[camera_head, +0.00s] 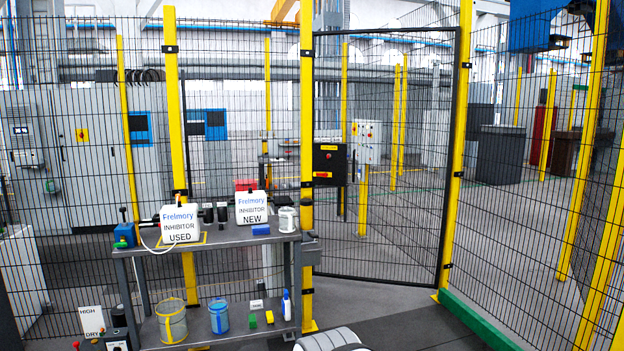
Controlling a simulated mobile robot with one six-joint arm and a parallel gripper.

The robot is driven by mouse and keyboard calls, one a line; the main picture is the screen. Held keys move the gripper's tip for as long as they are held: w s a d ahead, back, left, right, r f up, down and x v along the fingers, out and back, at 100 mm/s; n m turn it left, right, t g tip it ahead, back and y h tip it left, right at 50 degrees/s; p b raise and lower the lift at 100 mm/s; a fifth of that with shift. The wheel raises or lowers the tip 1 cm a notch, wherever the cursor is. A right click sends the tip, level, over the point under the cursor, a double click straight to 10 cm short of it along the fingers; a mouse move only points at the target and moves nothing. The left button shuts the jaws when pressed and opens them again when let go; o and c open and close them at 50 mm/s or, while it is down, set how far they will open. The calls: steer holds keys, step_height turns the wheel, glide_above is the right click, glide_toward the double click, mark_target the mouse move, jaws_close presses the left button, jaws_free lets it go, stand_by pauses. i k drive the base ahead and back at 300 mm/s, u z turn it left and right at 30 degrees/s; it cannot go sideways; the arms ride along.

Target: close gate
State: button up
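The gate (385,160) is a black-framed mesh panel between two yellow posts. Its right edge runs along the right yellow post (455,170), where the hinges appear to be. Its lower bar rises toward the left and ends well behind the foot of the left yellow post (307,190), so the gate looks swung open, away from me. The gate's free left edge lies close to the left post in the picture and is partly hidden there. My gripper is not in view; only a pale rounded part, probably of my arm, shows at the bottom edge.
A grey workbench (225,240) left of the opening carries a "USED" container (180,224) and a "NEW" container (252,207). Mesh fence (540,170) and a green floor beam (475,320) bound the right. Floor before the opening is clear.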

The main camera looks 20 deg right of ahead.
mark_target(335, 166)
steer(key=z, duration=0.25)
steer(key=i, duration=2.1)
steer(key=z, duration=1.3)
steer(key=i, duration=2.1)
steer(key=u, duration=0.5)
steer(key=i, duration=1.45)
steer(key=u, duration=0.3)
